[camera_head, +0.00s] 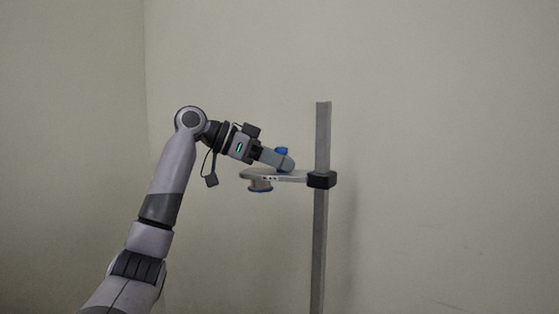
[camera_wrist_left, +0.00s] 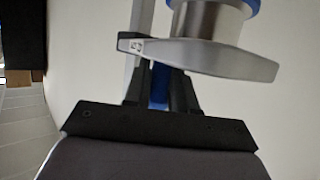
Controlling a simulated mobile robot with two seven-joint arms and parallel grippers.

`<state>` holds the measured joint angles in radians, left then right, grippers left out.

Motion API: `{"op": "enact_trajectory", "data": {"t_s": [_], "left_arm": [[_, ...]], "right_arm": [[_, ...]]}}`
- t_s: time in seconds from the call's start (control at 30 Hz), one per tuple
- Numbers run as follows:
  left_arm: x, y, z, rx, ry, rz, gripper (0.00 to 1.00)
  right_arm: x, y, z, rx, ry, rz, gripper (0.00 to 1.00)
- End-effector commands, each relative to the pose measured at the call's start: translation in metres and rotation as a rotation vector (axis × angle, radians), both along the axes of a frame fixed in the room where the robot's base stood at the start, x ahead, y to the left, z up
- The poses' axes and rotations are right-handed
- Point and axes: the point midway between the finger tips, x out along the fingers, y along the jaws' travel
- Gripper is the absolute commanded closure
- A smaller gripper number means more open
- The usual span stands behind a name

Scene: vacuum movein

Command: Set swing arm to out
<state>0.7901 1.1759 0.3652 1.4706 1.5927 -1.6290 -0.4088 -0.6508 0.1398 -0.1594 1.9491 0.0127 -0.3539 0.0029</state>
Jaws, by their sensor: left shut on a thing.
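The swing arm (camera_head: 252,175) is a flat grey metal bar. It is joined to an upright post by a black clamp (camera_head: 320,179) and extends to the left. A round metal piece with a blue rim (camera_head: 260,187) hangs under its free end. In the left wrist view the swing arm (camera_wrist_left: 205,60) crosses the upper part. My left gripper (camera_head: 284,161) comes in from the left over the bar. It is shut on a blue knob (camera_head: 282,150), partly hidden by the fingers. The blue also shows between the fingers in the wrist view (camera_wrist_left: 158,92). My right gripper is not in view.
The grey upright post (camera_head: 322,135) stands right of my left gripper and runs below the picture's edge. Plain pale walls lie behind. The space left of the bar's free end and right of the post looks clear.

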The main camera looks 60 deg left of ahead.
Motion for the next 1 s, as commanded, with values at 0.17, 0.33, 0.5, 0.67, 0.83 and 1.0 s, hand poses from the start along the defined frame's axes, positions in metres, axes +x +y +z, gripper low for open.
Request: {"op": "enact_trajectory", "data": {"t_s": [0.17,0.33,0.5,0.67,0.83,1.0], "left_arm": [[0.0035,0.0058,0.0098,-0.006,-0.027,0.022,1.00],[0.0062,0.0062,0.0095,-0.006,-0.027,0.019,1.00],[0.0076,0.0060,0.0091,-0.006,-0.028,0.016,1.00],[0.0080,0.0054,0.0088,-0.005,-0.029,0.013,1.00],[0.0080,0.0047,0.0088,-0.006,-0.029,0.010,1.00],[0.0081,0.0041,0.0087,-0.006,-0.030,0.008,0.61]], "right_arm": [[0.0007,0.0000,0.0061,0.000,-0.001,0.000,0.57],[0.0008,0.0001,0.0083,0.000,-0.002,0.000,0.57],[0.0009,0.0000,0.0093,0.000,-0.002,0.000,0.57],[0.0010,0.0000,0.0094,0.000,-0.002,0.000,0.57],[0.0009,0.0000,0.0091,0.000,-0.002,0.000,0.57],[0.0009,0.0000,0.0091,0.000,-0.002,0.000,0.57]]}}
